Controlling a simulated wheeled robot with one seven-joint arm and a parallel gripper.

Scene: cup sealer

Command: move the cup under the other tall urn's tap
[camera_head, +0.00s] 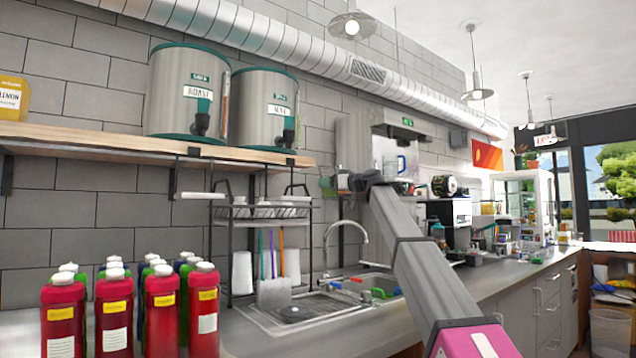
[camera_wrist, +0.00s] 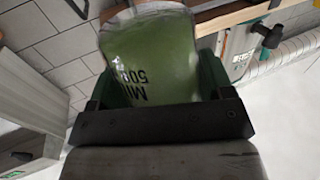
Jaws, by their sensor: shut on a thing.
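Two tall grey urns with teal rims stand on the wooden shelf, the left urn (camera_head: 184,92) and the right urn (camera_head: 264,110). Each has a dark tap low on its front: the left tap (camera_head: 201,122) and the right tap (camera_head: 288,138). My gripper (camera_head: 338,182) is right of the shelf's end, beyond the right urn. In the wrist view my gripper (camera_wrist: 155,80) is shut on a clear cup (camera_wrist: 150,50) that looks green and bears dark print. The cup is small and mostly hidden in the head view. One urn's tap (camera_wrist: 268,36) shows at the wrist view's upper right.
The wooden shelf (camera_head: 120,140) has a hanging rack (camera_head: 265,212) below its right end. Several red bottles (camera_head: 115,315) stand at the lower left. A sink with a curved faucet (camera_head: 350,226) lies below my arm. Open air lies in front of the shelf.

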